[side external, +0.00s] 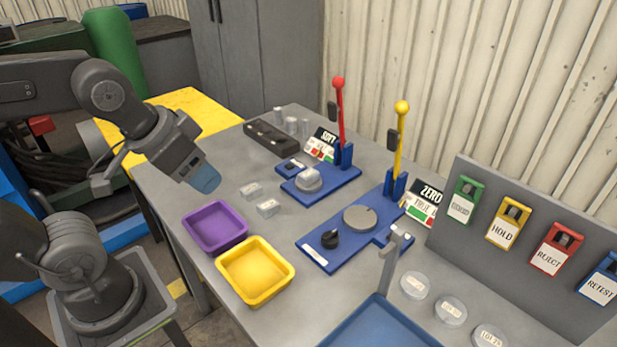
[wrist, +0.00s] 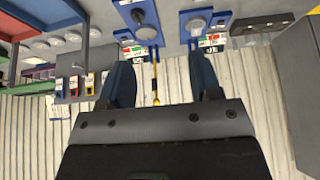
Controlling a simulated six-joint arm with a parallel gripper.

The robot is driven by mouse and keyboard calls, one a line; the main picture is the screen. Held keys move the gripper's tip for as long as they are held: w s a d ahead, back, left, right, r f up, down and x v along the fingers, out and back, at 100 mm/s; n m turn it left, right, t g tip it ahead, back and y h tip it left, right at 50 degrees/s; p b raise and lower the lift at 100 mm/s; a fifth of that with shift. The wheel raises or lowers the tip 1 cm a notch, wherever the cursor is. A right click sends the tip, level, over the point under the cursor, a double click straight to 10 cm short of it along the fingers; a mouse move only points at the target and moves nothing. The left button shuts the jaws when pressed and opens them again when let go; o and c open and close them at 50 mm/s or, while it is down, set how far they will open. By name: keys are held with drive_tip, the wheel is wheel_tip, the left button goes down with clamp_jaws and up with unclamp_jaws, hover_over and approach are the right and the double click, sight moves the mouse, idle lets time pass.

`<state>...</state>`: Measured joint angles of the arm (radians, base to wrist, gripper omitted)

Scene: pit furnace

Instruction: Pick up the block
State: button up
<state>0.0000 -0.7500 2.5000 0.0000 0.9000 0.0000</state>
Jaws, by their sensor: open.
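Two small pale grey blocks lie apart on the grey table in the side view, one block (side external: 251,190) a little behind the other block (side external: 268,208). A similar pale block (side external: 309,176) sits on the round plate of the red-lever device (side external: 323,190). My gripper (side external: 206,180) is raised left of the loose blocks, above the table's left side. In the wrist view my gripper (wrist: 162,85) has its two blue fingers spread, with nothing held between them. I cannot make out the loose blocks in the wrist view.
A purple tray (side external: 215,228) and a yellow tray (side external: 256,272) stand at the front left. The yellow-lever device (side external: 358,222) is right of the blocks. A dark box (side external: 271,138) lies behind. A panel with coloured tags (side external: 530,240) edges the right side.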

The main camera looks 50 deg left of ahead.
drive_tip(key=o, duration=0.5)
drive_tip(key=shift+c, duration=0.2)
drive_tip(key=n+g, duration=0.6)
drive_tip(key=n, duration=1.2)
hover_over(308, 173)
drive_tip(key=f, duration=1.1)
drive_tip(key=d+f, duration=0.1)
drive_tip(key=f, duration=0.4)
drive_tip(key=shift+w+f, duration=0.1)
drive_tip(key=shift+f, duration=0.25)
drive_tip(key=shift+a+f, duration=0.2)
drive_tip(key=shift+f, duration=1.15)
drive_tip(key=shift+a+f, duration=0.2)
drive_tip(key=shift+f, duration=1.1)
